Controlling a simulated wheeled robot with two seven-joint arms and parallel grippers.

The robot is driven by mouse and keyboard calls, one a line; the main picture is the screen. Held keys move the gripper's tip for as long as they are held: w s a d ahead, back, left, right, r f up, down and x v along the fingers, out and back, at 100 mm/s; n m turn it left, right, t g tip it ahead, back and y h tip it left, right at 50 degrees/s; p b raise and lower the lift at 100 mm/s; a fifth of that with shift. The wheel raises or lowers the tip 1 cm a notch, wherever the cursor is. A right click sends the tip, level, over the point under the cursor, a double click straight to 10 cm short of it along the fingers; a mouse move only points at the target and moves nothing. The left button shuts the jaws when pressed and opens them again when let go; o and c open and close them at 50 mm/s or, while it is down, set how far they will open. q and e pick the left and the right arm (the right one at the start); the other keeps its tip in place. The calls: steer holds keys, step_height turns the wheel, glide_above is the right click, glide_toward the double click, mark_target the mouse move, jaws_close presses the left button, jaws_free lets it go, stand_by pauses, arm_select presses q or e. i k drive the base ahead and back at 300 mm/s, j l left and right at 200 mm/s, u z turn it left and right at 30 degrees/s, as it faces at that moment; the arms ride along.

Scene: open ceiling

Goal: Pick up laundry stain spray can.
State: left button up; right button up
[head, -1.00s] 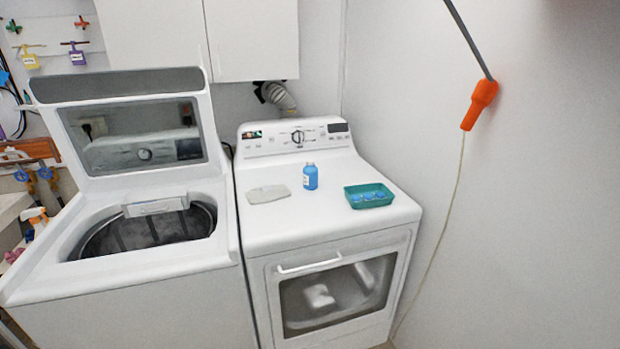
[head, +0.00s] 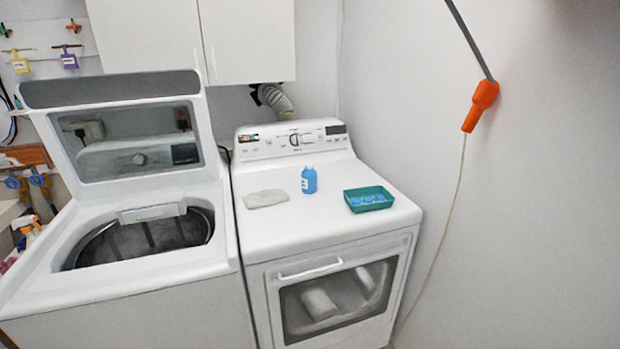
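A small blue bottle or can (head: 309,181) with a pale label stands upright on top of the white dryer (head: 270,228), near the middle. It is the only upright container on the dryer, and its label is too small to read. Neither of my grippers shows in the head view.
A folded pale cloth (head: 265,199) lies left of the blue container. A green tray (head: 386,195) with blue items sits to its right. The open-lidded washer (head: 118,303) stands left of the dryer. Cabinets (head: 245,40) hang above. An orange handle (head: 481,104) hangs before the right wall.

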mark_target(309, 177)
steer(key=i+z, duration=0.2)
steer(key=i, duration=0.4)
steer(key=i+j+z, duration=0.15)
steer(key=i, duration=0.45)
